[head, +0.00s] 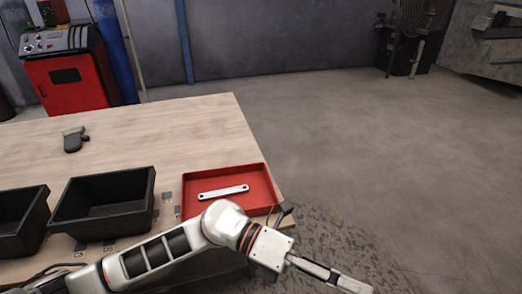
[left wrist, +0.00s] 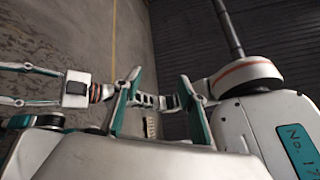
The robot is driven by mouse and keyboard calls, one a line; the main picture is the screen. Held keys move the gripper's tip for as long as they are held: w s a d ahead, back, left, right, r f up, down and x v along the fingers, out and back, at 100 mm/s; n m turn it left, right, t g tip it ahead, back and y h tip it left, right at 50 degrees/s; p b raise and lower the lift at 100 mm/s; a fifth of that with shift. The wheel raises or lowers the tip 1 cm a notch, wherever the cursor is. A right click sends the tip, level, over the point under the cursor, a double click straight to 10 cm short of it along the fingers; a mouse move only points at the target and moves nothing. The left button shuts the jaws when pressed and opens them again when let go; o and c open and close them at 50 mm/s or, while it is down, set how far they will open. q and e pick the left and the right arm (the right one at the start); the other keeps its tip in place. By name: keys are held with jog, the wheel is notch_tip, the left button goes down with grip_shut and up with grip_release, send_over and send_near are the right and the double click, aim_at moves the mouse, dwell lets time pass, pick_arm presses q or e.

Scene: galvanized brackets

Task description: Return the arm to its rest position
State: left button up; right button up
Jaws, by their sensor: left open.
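My left arm comes in from the lower left of the head view and reaches across the table's front corner. Its gripper (head: 330,274) is past the corner, above the floor and clear of the table. In the left wrist view its two teal-edged fingers (left wrist: 160,105) stand apart, with no object visible between them. A second gripper (left wrist: 18,86), apparently my right one, shows at that view's left edge with its fingers apart and nothing seen between them. A pale metal bracket (head: 223,192) with a hole at each end lies flat in the red tray (head: 262,172).
Two black bins (head: 75,189) (head: 22,240) stand on the wooden table (head: 190,122), left of the tray. A dark glove-like item (head: 74,140) lies farther back. A red cabinet (head: 70,95) stands behind. The floor (head: 400,170) to the right is open.

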pick_arm(q)
jog(key=w+a+r+n+t+h, duration=0.2)
jog(key=w+n+t+h, duration=0.25)
jog(key=n+t, duration=0.2)
jog(key=w+a+r+n+t+h, duration=0.1)
jog(key=w+r+n+t+h, duration=0.2)
jog(key=w+n+t, duration=0.4)
jog(key=w+a+f+n+t+y, duration=0.6)
jog(key=a+f+n+t+y, duration=0.3)
jog(key=n, duration=0.7)
jog(key=s+a+f+n+y, duration=0.1)
jog(key=a+f+n+y, duration=0.65)
jog(key=a+f, duration=0.55)
jog(key=s+a+f+n+g+y, duration=0.1)
jog(key=s+a+f+n+g, duration=0.1)
jog(key=s+a+f, duration=0.3)
jog(key=s+a+f+n+g+y, duration=0.2)
jog(key=s+f, duration=0.5)
jog(key=f, duration=0.4)
jog(key=a+n, duration=0.1)
jog(key=a, duration=0.1)
jog(key=shift+a+f, duration=0.3)
jog(key=shift+a, duration=0.1)
